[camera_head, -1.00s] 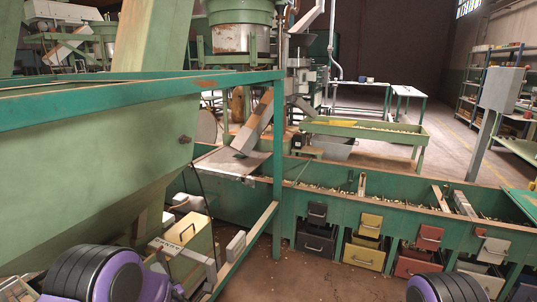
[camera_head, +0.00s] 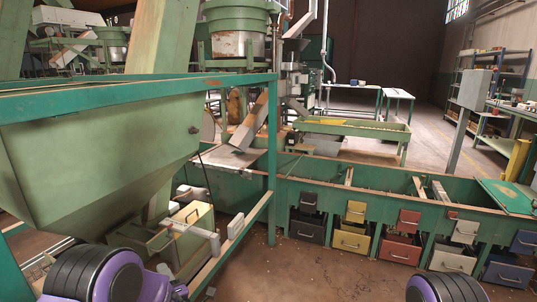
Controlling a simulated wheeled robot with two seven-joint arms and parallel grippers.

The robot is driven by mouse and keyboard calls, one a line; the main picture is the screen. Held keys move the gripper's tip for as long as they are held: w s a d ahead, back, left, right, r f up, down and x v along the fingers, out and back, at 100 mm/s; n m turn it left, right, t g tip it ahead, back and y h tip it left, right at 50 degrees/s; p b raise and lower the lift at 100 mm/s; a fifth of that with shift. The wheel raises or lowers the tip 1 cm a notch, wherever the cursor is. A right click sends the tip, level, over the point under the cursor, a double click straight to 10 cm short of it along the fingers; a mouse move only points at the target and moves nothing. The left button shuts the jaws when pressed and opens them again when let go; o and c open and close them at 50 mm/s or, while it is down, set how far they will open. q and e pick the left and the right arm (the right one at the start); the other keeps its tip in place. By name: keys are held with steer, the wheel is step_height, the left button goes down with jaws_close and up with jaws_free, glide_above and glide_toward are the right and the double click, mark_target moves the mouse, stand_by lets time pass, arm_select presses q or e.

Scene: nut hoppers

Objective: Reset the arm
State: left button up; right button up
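My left arm (camera_head: 95,276), purple with black ribbed rings, rises from the bottom left edge. A small pale lilac part (camera_head: 163,270) shows to its right. I cannot make out the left gripper's fingers or anything held in them. My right arm (camera_head: 440,288) shows only as a black ribbed ring with a purple edge at the bottom right. Its gripper is out of view.
A large green hopper (camera_head: 100,150) stands close on the left, below a teal frame rail (camera_head: 130,92). A long green trough (camera_head: 350,195) with several coloured drawers below it runs to the right. The brown floor (camera_head: 325,272) in front is clear.

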arm_select(q)
steer(key=s+f+m+g+h+b, duration=0.2)
steer(key=s+f+m+h, duration=0.2)
steer(key=s+f+m, duration=0.45)
steer(key=s+f+m+g+h+b, duration=0.25)
steer(key=s+f+m, duration=0.3)
steer(key=f, duration=0.65)
steer(key=s+f+m+g+h+b, duration=0.15)
steer(key=s+f, duration=0.25)
steer(key=s, duration=0.4)
steer(key=s+a+f+m+g+b, duration=0.1)
steer(key=s+f+g+b, duration=0.2)
steer(key=s, duration=0.5)
steer(key=s+f+m+g+h+b, duration=0.1)
steer(key=s+f+g, duration=0.2)
steer(key=s+f, duration=0.4)
step_height(320, 180, up, 28)
steer(key=s+p, duration=0.1)
steer(key=p, duration=2.5)
steer(key=shift+s+a+f, duration=0.2)
steer(key=shift+s+f, duration=0.05)
steer(key=shift+n, duration=0.25)
